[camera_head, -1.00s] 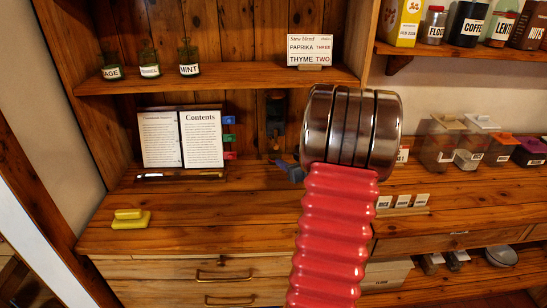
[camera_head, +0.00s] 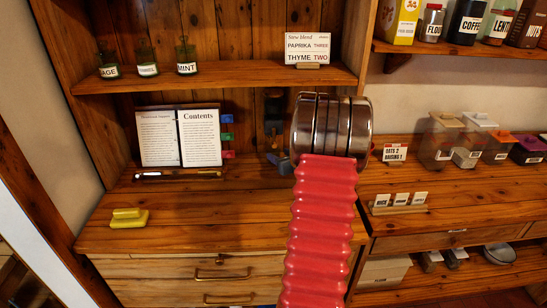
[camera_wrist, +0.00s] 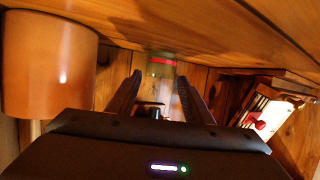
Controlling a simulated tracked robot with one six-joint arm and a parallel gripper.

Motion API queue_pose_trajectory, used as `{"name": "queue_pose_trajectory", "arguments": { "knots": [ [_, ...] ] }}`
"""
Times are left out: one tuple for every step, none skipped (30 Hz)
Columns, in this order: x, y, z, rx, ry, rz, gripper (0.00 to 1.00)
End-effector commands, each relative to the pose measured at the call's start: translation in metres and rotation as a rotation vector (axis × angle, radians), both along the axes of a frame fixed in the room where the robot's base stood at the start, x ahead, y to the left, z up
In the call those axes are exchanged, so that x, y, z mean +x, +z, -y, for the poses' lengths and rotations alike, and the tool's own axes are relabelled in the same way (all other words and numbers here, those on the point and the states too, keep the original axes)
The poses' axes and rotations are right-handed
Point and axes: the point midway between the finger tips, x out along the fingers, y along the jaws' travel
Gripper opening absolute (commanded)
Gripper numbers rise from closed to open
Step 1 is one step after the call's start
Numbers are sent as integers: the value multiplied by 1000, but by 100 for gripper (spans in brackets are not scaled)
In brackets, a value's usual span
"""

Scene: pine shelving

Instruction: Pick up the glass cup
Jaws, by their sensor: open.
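My gripper (camera_wrist: 159,78) is open in the wrist view, with its two dark fingers apart. A small pale, see-through object (camera_wrist: 161,66) with a green and red band shows beyond and between the fingertips. It may be the glass cup, but it is too blurred to be sure. The fingers do not appear to touch it. In the head view my red and steel arm stands in front and hides most of the gripper; a blue-grey part of it (camera_head: 282,163) shows at the arm's left. No glass cup is clearly seen there.
An orange-brown cylinder (camera_wrist: 48,65) is close at the left in the wrist view. An open book (camera_head: 180,137) stands at the back of the counter. A yellow object (camera_head: 129,217) lies front left. Jars (camera_head: 187,58) stand above. A card rack (camera_head: 399,205) is at right.

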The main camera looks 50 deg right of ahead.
Motion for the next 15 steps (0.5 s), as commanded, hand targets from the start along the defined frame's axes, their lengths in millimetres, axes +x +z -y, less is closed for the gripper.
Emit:
{"name": "queue_pose_trajectory", "arguments": {
  "knots": [
    [5,-3,2,1,1,1,46],
    [7,-4,3,1,1,1,46],
    [9,-4,4,0,0,1,46],
    [10,-4,5,0,0,1,46],
    [11,-4,6,0,-1,1,46],
    [11,-4,6,0,-1,1,46],
    [11,-5,6,0,-1,1,46],
    [11,-4,6,0,-2,1,46],
    [10,-4,7,0,-2,1,46],
    [10,-4,7,0,-2,1,46],
    [10,-4,7,0,-2,1,46],
    [10,-4,7,0,-2,1,46],
    [10,-4,7,0,-2,1,46],
    [10,-5,6,0,-2,1,46],
    [11,-5,7,0,-2,1,46]
  ]
}}
